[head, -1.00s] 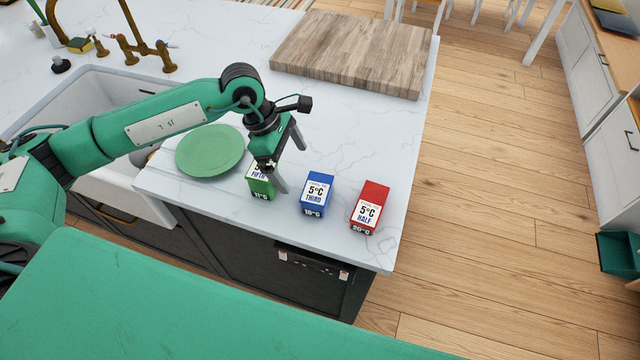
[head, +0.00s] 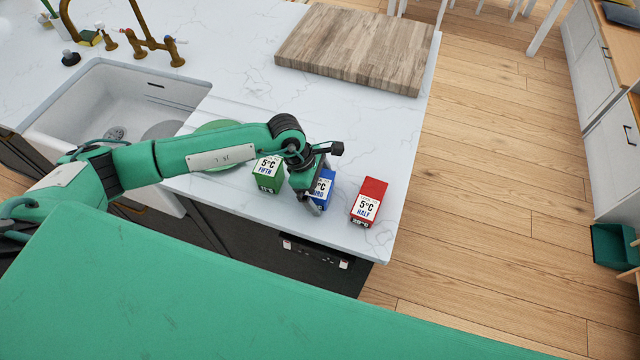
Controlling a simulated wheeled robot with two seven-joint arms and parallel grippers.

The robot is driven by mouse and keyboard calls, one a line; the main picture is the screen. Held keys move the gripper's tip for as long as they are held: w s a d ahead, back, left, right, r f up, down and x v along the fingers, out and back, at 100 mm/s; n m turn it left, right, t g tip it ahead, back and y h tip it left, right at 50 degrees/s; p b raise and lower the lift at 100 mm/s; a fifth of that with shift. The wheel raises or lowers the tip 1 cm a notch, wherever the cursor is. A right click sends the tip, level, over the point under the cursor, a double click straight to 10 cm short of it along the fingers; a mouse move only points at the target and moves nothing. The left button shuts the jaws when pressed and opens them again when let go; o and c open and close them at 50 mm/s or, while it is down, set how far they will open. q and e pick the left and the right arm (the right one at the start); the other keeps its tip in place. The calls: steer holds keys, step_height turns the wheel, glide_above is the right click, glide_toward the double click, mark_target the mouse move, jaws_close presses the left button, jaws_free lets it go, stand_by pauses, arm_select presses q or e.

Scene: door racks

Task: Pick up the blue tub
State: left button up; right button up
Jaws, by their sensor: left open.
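The blue tub (head: 325,187) stands on the white marble counter between a green tub and a red tub. It has a white label and is partly hidden by my left gripper (head: 318,204). The gripper points down at the blue tub, with its fingers open. I cannot tell from this view whether the fingers are around the tub or just in front of it. My right gripper is not in view.
The green tub (head: 267,180) stands close on the left and the red tub (head: 369,202) close on the right. A green plate (head: 215,160) lies behind my arm. A wooden board (head: 355,50) lies at the back. The counter's front edge is near the tubs.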

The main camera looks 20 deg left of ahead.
arm_select(q)
steer(key=shift+c, duration=1.1)
steer(key=c, duration=0.9)
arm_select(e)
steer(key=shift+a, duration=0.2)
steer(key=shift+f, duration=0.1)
